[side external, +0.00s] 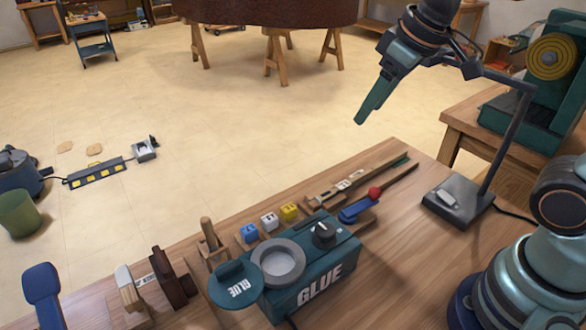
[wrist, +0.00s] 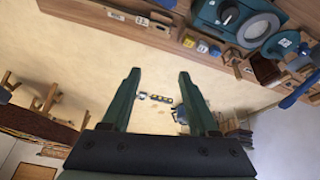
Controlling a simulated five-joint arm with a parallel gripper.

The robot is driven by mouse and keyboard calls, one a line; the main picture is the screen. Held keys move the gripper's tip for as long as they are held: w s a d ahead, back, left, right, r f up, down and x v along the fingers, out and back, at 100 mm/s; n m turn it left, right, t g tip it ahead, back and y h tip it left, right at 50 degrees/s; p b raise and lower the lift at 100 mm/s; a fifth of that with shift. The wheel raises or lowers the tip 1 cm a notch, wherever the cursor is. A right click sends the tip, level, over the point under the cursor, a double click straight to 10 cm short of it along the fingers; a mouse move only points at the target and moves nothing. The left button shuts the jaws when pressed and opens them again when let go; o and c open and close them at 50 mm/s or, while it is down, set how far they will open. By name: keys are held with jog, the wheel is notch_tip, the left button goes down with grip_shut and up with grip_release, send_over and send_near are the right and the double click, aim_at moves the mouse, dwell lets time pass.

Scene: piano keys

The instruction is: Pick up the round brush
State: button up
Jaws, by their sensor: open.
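My gripper (side external: 368,108) hangs high beyond the workbench's far edge, pointing down and left. I cannot pick out the round brush for certain. A blue piece with a red ball (side external: 375,193) and a thin dark stick lies right of the glue pot. A blue-handled tool (side external: 42,287) stands at the bench's left end. A wooden-handled tool (side external: 209,236) stands upright left of the pot. My gripper is well apart from all of these.
The teal glue pot (side external: 312,282) and its round lid (side external: 236,286) occupy the bench middle. Blue, white and yellow blocks (side external: 269,221) line the far edge. A lamp base (side external: 458,203) with a bent post stands at right. Bare bench (side external: 400,265) lies in front of it.

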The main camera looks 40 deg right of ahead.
jog(key=w+a+n+g, duration=0.2)
jog(key=w+a+n, duration=0.2)
jog(key=w+a, duration=0.25)
jog(key=n+g, duration=0.2)
jog(key=n, duration=0.7)
send_over(206, 219)
notch_tip(206, 219, down, 8)
jog(key=shift+a+f, duration=0.15)
jog(key=shift+a, duration=0.05)
notch_tip(206, 219, down, 6)
jog(key=shift+w+f, duration=0.15)
jog(key=shift+f, duration=0.1)
jog(key=shift+d+f, duration=0.15)
jog(key=shift+f, duration=2.55)
jog(key=shift+c, duration=0.3)
grip_shut()
